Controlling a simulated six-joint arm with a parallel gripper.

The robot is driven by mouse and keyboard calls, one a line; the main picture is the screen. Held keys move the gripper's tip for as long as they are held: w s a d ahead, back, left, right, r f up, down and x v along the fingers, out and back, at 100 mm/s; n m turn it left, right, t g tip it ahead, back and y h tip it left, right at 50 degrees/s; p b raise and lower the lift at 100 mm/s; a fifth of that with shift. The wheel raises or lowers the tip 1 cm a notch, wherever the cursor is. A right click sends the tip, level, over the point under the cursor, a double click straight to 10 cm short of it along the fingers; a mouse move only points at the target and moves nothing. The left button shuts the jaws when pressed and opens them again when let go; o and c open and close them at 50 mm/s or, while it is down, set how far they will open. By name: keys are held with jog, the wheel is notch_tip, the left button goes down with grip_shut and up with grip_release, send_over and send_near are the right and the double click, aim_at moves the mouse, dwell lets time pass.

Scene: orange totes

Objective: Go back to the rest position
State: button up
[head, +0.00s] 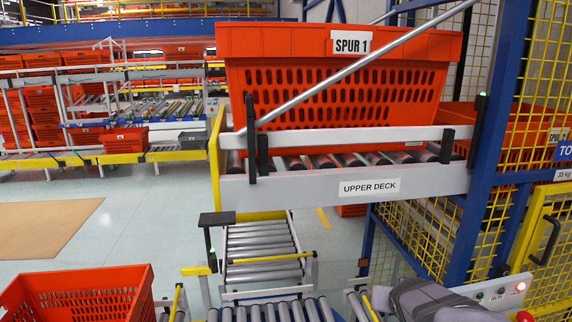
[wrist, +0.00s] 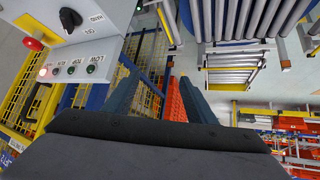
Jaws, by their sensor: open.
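My gripper (wrist: 158,80) is open in the wrist view, with its two dark blue-grey fingers apart and nothing between them. In the head view only a grey part of my arm shows at the bottom right, beside a control box (head: 497,292); the fingertips are not visible there. The control box also shows in the wrist view (wrist: 85,55), upside down to the left of the fingers, with a black knob, a red button and small lamps, one lit red.
An orange tote (head: 345,42) labelled SPUR 1 stands on the upper deck (head: 330,188), crossed by a slanted grey bar. Another orange tote (head: 80,290) is at the lower left. Roller conveyors (head: 262,250) run below the deck. Blue posts and yellow mesh (head: 425,235) stand at the right.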

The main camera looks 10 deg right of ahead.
jog(key=s+a+f+n+g+y+p, duration=0.1)
jog(key=s+a+f+n+g+y, duration=0.2)
jog(key=s+a+f, duration=0.5)
jog(key=s+a+f+n+g+y+p, duration=0.1)
jog(key=s+a+f+n+g, duration=0.3)
jog(key=s+a, duration=0.75)
notch_tip(320, 180, down, 42)
jog(key=m+b, duration=0.2)
jog(key=b, duration=4)
jog(key=shift+w+g+b, duration=0.3)
jog(key=shift+w+g, duration=0.05)
jog(key=shift+g, duration=0.05)
